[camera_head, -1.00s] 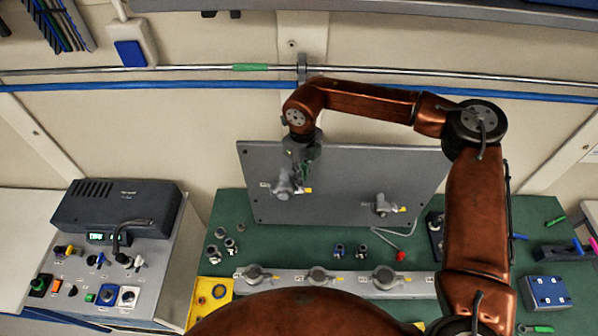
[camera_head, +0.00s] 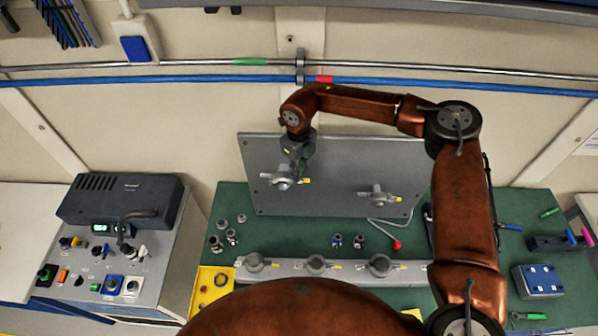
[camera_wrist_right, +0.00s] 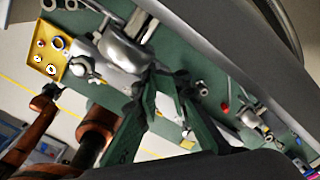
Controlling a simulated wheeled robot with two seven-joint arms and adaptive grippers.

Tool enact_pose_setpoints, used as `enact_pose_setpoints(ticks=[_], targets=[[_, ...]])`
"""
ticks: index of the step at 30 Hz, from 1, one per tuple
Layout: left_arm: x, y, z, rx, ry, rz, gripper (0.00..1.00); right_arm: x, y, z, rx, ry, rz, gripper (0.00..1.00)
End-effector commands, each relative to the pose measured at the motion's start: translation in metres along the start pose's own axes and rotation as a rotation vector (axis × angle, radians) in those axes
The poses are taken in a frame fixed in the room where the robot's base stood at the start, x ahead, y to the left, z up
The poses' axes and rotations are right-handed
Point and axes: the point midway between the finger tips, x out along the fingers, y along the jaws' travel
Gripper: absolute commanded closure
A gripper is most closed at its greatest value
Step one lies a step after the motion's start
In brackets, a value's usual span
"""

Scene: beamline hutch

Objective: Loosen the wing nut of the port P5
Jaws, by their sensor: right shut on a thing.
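A grey upright panel (camera_head: 335,165) carries two metal ports with yellow tags: the left port (camera_head: 283,180) and the right port (camera_head: 377,196). The tag lettering is too small to read, so I cannot tell which is P5. My right gripper (camera_head: 297,168) reaches down to the left port, shut on its wing nut, which the fingers largely hide. In the right wrist view, the dark green fingers (camera_wrist_right: 160,84) meet beside the shiny port body (camera_wrist_right: 122,48). The right port (camera_wrist_right: 250,118) shows apart at the right there. My left gripper is not in view.
A rail with several round ports (camera_head: 315,264) lies in front of the panel on the green mat (camera_head: 235,205). A yellow tray (camera_head: 207,292) and a control box (camera_head: 120,200) stand left.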

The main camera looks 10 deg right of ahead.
Motion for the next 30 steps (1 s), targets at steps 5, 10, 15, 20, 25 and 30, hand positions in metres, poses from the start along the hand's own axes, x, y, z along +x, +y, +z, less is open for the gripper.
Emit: enact_pose_setpoints(ticks=[5,10,15,20,25,30], targets=[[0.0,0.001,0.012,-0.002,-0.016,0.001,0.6,0.002,-0.002,-0.001,0.002,0.003,-0.003,0.9],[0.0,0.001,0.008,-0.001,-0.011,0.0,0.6,0.001,-0.002,-0.001,0.003,0.002,-0.004,0.9],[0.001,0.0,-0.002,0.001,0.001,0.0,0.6,-0.009,-0.002,-0.001,0.003,0.001,-0.004,0.9],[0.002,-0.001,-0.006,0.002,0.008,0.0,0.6,-0.02,-0.002,0.0,0.003,0.0,-0.004,0.9],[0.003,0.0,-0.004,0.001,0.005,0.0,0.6,-0.032,-0.002,-0.001,0.003,0.0,-0.003,0.9],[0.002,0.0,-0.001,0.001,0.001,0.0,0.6,-0.044,-0.002,0.0,0.003,0.0,-0.004,0.9]])
